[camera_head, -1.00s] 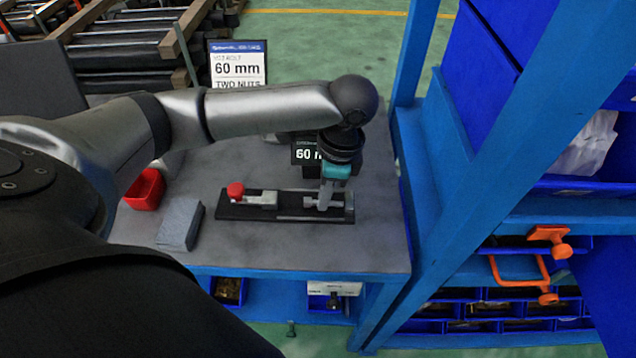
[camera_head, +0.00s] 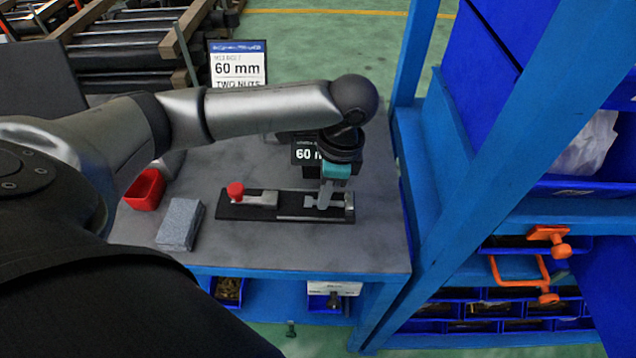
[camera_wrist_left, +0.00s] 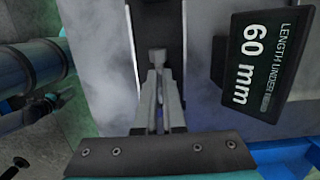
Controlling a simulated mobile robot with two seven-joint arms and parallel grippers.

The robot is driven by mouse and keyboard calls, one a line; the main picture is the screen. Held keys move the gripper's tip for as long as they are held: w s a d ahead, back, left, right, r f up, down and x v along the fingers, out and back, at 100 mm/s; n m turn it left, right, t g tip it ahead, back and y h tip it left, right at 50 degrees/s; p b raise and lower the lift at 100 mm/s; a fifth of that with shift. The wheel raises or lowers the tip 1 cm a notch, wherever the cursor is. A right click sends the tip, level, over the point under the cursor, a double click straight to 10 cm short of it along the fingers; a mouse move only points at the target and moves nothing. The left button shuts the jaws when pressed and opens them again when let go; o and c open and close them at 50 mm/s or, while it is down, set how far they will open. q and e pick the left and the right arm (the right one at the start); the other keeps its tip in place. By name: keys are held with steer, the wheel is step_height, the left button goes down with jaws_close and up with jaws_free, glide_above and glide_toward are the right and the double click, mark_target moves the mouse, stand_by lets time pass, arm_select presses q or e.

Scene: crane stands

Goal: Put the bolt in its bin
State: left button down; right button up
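The grey metal bolt (camera_wrist_left: 158,56) lies in the right part of a black fixture (camera_head: 285,213) on the bench; its head shows just beyond my fingertips in the left wrist view. My left gripper (camera_head: 323,206) points down into the fixture. In the left wrist view its fingers (camera_wrist_left: 159,75) come close together at the tips, around the bolt just behind its head, and look shut on it. The fingers hide most of the shank. My right gripper is in neither view. Which bin is the bolt's own I cannot tell.
A red-knobbed clamp (camera_head: 236,190) sits on the fixture's left. A display reading 60 mm (camera_wrist_left: 258,62) stands behind the fixture. A red bin (camera_head: 145,190) and grey block (camera_head: 180,224) are to the left. Blue bins (camera_head: 228,290) sit below the bench. A blue rack post (camera_head: 480,165) rises at right.

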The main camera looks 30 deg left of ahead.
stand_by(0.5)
arm_select(q)
step_height(320, 180, up, 20)
steer(key=p, duration=0.7)
steer(key=s+d+f+n+h+b, duration=0.1)
steer(key=d+f+n+b, duration=0.4)
steer(key=n, duration=0.6)
steer(key=shift+s+d+f+g+h+b, duration=0.15)
steer(key=shift+d+f+g+h+b, duration=0.2)
steer(key=shift+f+b, duration=0.7)
steer(key=shift+a, duration=0.1)
steer(key=w+a+r+m+y+p, duration=0.1)
steer(key=a+r+m+p, duration=0.4)
steer(key=m, duration=0.6)
steer(key=shift+w+a+r+y+p, duration=0.15)
steer(key=shift+a+r+y+p, duration=0.15)
steer(key=shift+r+p, duration=0.7)
